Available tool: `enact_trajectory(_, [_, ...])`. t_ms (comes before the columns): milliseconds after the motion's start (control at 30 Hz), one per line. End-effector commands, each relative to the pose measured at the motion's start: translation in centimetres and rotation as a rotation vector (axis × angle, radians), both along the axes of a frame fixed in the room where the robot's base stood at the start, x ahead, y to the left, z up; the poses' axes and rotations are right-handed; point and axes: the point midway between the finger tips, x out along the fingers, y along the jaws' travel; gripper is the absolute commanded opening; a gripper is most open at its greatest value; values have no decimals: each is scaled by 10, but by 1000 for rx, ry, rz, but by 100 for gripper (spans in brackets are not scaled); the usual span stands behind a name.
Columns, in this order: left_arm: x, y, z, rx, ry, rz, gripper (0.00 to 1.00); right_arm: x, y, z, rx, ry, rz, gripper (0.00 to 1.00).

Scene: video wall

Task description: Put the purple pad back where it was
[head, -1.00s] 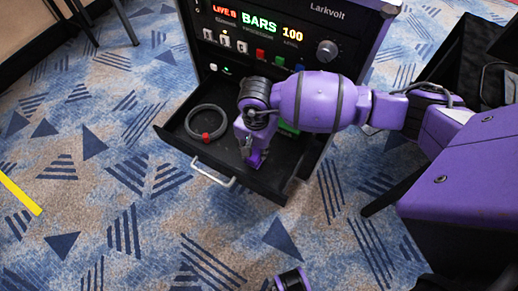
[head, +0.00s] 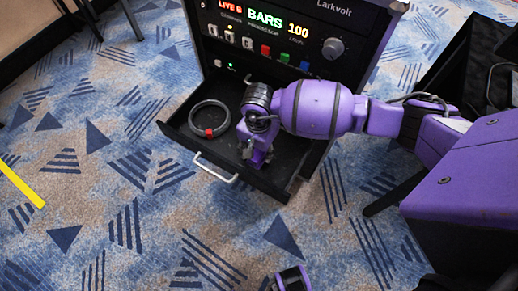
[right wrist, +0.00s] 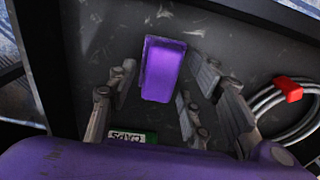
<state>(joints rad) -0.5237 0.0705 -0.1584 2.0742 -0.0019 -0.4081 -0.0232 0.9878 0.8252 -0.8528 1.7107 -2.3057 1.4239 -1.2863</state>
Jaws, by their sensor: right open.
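The purple pad (right wrist: 160,70) shows in the right wrist view as a small purple block on the dark floor of the open drawer (head: 183,147). My right gripper (right wrist: 163,78) is open over the drawer, with its fingers on both sides of the pad and visible gaps to it. In the head view the right gripper (head: 253,153) points down into the drawer and mostly hides the pad.
A grey cable coil with a red clip (head: 209,132) lies at the drawer's left. A green labelled item (right wrist: 133,138) is near the gripper. The rack front (head: 275,35) with lit buttons rises behind. A pale handle (head: 216,170) sits on the drawer front. Patterned carpet surrounds it.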

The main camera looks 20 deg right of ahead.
Motion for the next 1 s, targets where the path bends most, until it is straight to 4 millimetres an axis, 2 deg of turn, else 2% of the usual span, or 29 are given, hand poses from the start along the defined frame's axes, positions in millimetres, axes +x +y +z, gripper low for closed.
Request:
enact_trajectory(167, [1, 0, 2, 0, -3, 0, 28, 2, 0, 17, 0, -5, 1, 46])
enact_trajectory(400, [3, 0, 6, 0, -8, 0, 28, 3, 0, 69, 1, -7, 3, 46])
enact_trajectory(600, [3, 1, 7, 1, -9, 1, 28, 3, 0, 105, 1, -7, 1, 46])
enact_trajectory(800, [3, 1, 7, 1, -8, 1, 28, 2, 1, 120, 0, -5, 2, 46])
enact_trajectory(1000, [2, 1, 7, 2, -7, 2, 28, 2, 1, 122, 1, -4, 1, 46])
